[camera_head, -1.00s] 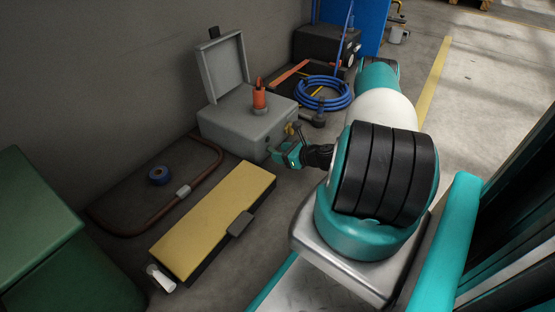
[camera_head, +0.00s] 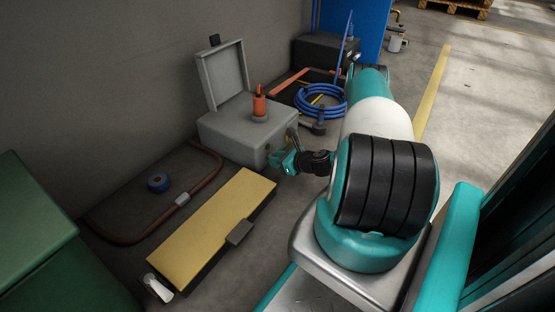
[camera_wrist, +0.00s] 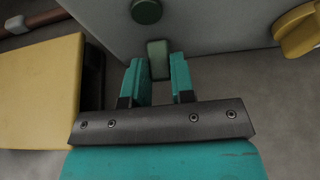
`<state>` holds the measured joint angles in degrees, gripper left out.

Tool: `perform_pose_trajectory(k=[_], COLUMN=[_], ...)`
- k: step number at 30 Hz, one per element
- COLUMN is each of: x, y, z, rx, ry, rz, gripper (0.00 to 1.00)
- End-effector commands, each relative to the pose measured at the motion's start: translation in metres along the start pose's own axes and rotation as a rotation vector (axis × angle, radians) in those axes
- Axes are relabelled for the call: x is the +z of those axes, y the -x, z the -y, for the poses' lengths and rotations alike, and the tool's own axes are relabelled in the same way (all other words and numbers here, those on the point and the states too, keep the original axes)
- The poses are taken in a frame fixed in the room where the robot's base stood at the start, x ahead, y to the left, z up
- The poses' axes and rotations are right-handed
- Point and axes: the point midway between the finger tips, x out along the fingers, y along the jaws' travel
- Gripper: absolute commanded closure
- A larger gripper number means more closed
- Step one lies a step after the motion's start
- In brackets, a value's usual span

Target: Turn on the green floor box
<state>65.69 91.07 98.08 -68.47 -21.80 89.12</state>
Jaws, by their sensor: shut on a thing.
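A grey box (camera_head: 232,136) with its lid (camera_head: 222,76) standing open sits on the floor by the wall. An orange plug-like part (camera_head: 259,101) stands upright on its top. My gripper (camera_head: 276,158) is low at the box's front right side. In the wrist view, the side of the box (camera_wrist: 208,28) carries a round dark green knob (camera_wrist: 146,11) and a small grey-green lever (camera_wrist: 158,60). My gripper (camera_wrist: 156,72) has its teal fingers on either side of this lever, shut on it. A green box (camera_head: 35,215) stands at the left edge.
A yellow-topped case (camera_head: 205,230) lies in front of the grey box. A coiled blue hose (camera_head: 320,101) lies behind. A yellow part (camera_wrist: 298,30) sits right of the lever.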

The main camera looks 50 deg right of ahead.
Motion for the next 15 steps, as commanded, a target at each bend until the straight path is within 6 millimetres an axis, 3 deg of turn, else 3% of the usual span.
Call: perform_pose_trajectory(k=[15], x=[0.022], y=[0.005], z=[-0.002], rx=[0.004], ry=[0.004], rz=[-0.320], gripper=[1.00])
